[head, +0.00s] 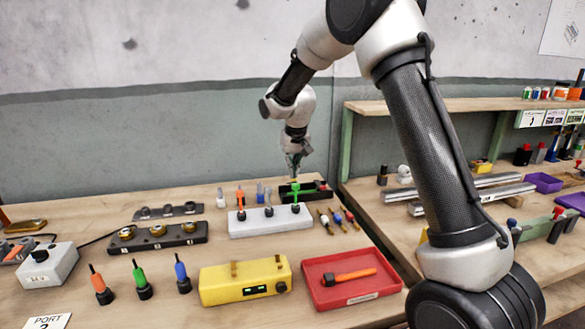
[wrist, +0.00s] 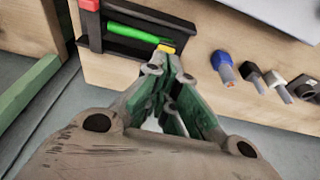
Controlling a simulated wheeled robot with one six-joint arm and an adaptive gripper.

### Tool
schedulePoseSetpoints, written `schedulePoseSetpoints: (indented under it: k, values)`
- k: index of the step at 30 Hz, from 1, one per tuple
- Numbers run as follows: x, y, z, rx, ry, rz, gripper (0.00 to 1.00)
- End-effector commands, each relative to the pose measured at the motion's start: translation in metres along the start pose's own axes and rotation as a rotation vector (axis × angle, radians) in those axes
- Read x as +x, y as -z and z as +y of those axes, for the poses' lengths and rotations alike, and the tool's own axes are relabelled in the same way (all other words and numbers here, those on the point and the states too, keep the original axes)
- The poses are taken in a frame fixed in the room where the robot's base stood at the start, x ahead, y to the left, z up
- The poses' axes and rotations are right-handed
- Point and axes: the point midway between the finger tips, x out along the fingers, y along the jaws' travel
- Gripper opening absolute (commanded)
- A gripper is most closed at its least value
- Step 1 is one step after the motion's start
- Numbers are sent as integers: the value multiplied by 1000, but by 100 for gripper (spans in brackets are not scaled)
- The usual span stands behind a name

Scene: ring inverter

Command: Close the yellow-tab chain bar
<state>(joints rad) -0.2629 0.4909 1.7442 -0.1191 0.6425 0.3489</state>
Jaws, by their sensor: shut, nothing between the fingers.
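A black holder (wrist: 120,42) with a green bar (wrist: 130,33) in it lies at the top of the wrist view. A small yellow tab (wrist: 167,48) is at the bar's right end. A red piece (wrist: 89,5) is at the holder's far left corner. My gripper (wrist: 168,64) is shut and empty, its tips right beside the yellow tab; I cannot tell whether they touch. In the head view my gripper (head: 294,170) points down over the black holder (head: 318,193) at the back of the table. The gripper hides part of the bar's right end.
A white block (head: 270,226) with colored plugs stands in front of the holder. Several colored plugs (head: 337,218) lie to its right. A red tray (head: 350,295) and a yellow box (head: 243,283) stand nearer. The table edge runs close to the holder in the wrist view.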

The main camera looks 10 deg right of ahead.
Motion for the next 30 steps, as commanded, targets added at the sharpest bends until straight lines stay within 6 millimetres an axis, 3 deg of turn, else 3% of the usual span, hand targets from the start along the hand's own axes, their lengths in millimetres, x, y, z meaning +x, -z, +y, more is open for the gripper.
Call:
schedulePoseSetpoints:
  k: [17, 30]
  values:
    - [5, -6, 0, 0, 0, 1, 0]
    - [16, -23, 0, 0, 0, 0, 0]
